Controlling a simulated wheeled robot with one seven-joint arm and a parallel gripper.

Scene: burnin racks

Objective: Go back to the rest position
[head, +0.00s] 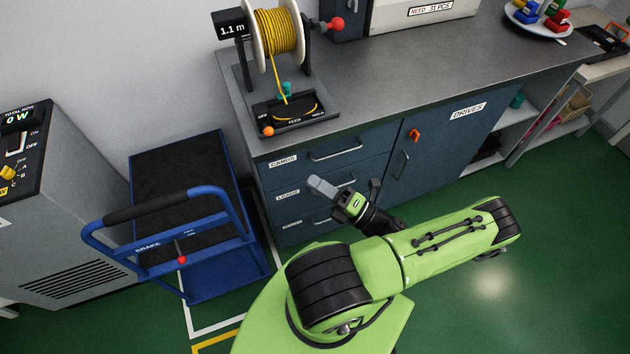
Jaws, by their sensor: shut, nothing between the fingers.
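My green arm reaches out from the lower middle of the head view and bends back towards the cabinet. My gripper (319,186) is at its end, in front of the blue drawer cabinet (290,228). Its grey fingers are shut and nothing shows between them. They point up and left, over the drawer fronts in the picture. I cannot tell how far they are from the drawers.
A blue cart (205,273) with a black deck stands left of my arm. A grey cabinet with switches (70,215) is at the far left. A spool of yellow cable (277,32) stands on the worktop (400,95). Green floor (560,240) is clear at the right.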

